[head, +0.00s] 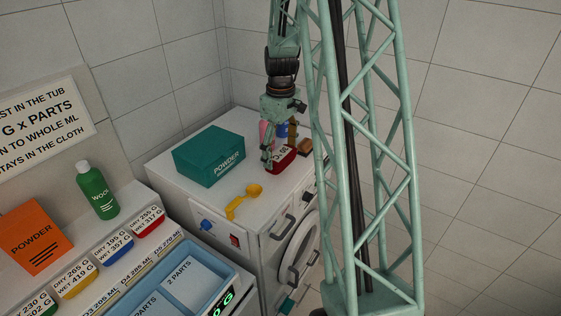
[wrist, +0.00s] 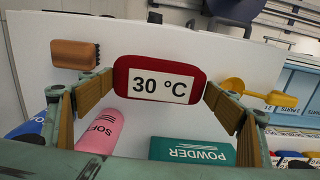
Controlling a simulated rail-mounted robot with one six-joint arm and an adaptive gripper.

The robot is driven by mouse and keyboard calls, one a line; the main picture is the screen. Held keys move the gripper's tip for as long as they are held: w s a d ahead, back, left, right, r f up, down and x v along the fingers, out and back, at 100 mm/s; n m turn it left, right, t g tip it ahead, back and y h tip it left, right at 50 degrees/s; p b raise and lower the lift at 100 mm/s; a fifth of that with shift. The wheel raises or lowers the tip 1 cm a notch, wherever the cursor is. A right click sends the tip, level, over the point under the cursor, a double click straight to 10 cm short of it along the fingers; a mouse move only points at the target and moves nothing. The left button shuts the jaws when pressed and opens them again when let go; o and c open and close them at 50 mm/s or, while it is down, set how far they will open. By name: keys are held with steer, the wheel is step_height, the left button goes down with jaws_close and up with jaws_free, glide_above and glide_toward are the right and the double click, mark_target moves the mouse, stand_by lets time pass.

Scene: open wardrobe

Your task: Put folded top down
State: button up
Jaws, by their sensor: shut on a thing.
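The folded top is a small red bundle (head: 285,163) with a white label, at the front right of the white machine's top in the head view. In the wrist view the red folded top (wrist: 160,67) reads "30 °C" and lies between the two fingers. My gripper (head: 278,154) points down and is shut on it; in the wrist view my gripper (wrist: 160,84) has a finger at each side of the top. The top is at or just over the machine's surface; I cannot tell if it touches.
On the white machine top (head: 190,167) stand a teal powder box (head: 209,156), a yellow scoop (head: 243,200) and a brown brush (wrist: 75,54). A pink bottle (wrist: 101,131) is close beside my gripper. A blue tub (head: 230,283) is on the left counter.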

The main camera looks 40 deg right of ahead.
mark_target(281, 154)
steer(key=shift+f, duration=0.1)
steer(key=shift+f, duration=1.75)
steer(key=shift+f, duration=0.15)
steer(key=o, duration=1)
steer(key=shift+c, duration=0.2)
steer(key=shift+r+p, duration=0.2)
steer(key=shift+p, duration=0.1)
steer(key=shift+r+b, duration=0.65)
steer(key=shift+r, duration=5.3)
steer(key=shift+r, duration=0.1)
